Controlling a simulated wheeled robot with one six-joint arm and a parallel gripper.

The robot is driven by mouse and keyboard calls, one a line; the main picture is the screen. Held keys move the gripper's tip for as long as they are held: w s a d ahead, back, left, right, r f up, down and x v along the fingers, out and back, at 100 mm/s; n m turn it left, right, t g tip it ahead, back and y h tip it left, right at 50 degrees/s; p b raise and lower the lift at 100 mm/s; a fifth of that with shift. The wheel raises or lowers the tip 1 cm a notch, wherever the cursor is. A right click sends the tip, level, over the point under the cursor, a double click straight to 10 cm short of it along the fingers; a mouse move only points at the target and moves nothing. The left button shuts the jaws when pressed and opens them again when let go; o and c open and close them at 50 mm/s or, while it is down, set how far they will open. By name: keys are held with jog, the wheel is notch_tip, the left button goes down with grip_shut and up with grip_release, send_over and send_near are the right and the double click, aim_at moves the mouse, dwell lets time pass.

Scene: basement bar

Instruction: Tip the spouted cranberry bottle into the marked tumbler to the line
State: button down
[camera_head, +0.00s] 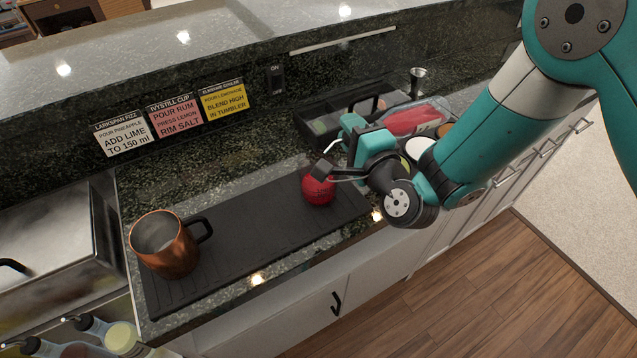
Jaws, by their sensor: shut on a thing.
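My gripper (322,172) is at the right part of the black bar mat, its dark fingers closed at the top of a small, rounded red object (318,190). The object appears upright on or just above the mat; I cannot tell if it touches. Its top is partly hidden by the fingers, and I cannot make out a spout or tell whether it is the cranberry bottle. I see no tumbler with a marked line. A copper mug (166,249) with a black handle stands upright at the mat's left end, apart from my gripper.
The black mat (245,235) is clear between mug and red object. Behind my gripper are a dark caddy (318,124), a clear container with red contents (415,118) and a metal jigger (417,80). Spouted bottles (120,336) sit lower left. Signs (173,119) line the backsplash.

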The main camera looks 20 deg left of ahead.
jog(key=shift+r, duration=0.15)
dwell(0.3)
notch_tip(320, 180, up, 13)
jog(key=m+g+p, duration=0.1)
jog(key=m+p, duration=1.6)
jog(key=p, duration=0.1)
jog(key=shift+r+p, duration=0.2)
jog(key=shift+p, duration=0.2)
